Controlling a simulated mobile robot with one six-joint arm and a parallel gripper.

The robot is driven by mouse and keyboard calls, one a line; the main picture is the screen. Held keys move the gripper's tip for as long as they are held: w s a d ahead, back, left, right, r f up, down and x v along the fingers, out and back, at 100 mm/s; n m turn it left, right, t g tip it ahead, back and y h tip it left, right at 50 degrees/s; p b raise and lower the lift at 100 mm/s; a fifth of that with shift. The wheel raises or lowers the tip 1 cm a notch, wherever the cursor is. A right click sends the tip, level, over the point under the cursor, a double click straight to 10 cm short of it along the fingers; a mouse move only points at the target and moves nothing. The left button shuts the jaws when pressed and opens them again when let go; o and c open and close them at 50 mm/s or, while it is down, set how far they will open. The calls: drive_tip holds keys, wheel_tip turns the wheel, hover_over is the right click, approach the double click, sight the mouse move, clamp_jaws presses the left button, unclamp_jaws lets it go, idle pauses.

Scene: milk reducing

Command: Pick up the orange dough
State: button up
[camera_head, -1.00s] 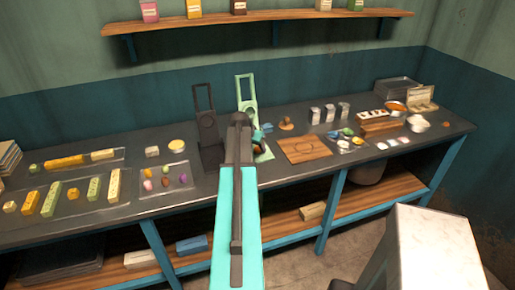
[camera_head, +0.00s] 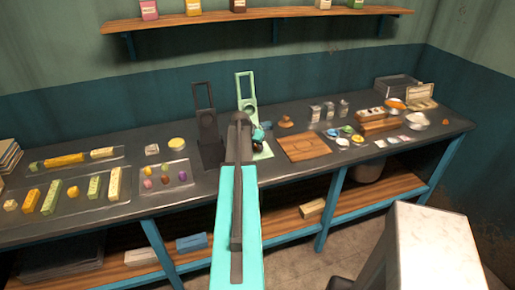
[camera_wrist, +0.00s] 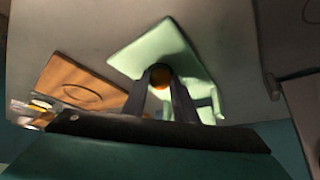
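The orange dough (camera_wrist: 160,77) shows in the wrist view as a small round ball between the fingertips of my gripper (camera_wrist: 160,72). The fingers lie close on both sides of it; I cannot tell whether they press on it. Behind the ball is the pale green base of a press (camera_wrist: 178,55). In the head view, my gripper (camera_head: 259,134) is low over the base of the green press (camera_head: 245,93), largely hidden by my arm.
A dark press (camera_head: 207,125) stands just left. A wooden board (camera_head: 305,147) lies to the right, with a small brown mound (camera_head: 286,121) behind it. A tray of coloured pieces (camera_head: 166,178) is on the left. Small dishes (camera_head: 345,130) and white bowls crowd the right end.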

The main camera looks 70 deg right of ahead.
sight(256, 148)
drive_tip(key=shift+r, duration=0.2)
drive_tip(key=shift+c, duration=0.5)
drive_tip(key=shift+r+b, duration=0.85)
drive_tip(key=shift+r, duration=0.45)
drive_tip(key=shift+s+a+r, duration=0.1)
drive_tip(key=shift+a+r, duration=0.1)
drive_tip(key=shift+r, duration=0.05)
drive_tip(key=s+a+b, duration=0.1)
drive_tip(key=s+a, duration=0.1)
drive_tip(key=a, duration=0.2)
drive_tip(key=s+a+r+b, duration=0.1)
drive_tip(key=s+a+b, duration=0.1)
drive_tip(key=a, duration=0.3)
drive_tip(key=s+a+b, duration=0.1)
drive_tip(key=s+a, duration=0.1)
drive_tip(key=a, duration=0.3)
drive_tip(key=shift+s+a+r+b, duration=0.1)
drive_tip(key=shift+a+r+b, duration=0.05)
drive_tip(key=shift+r+b, duration=0.2)
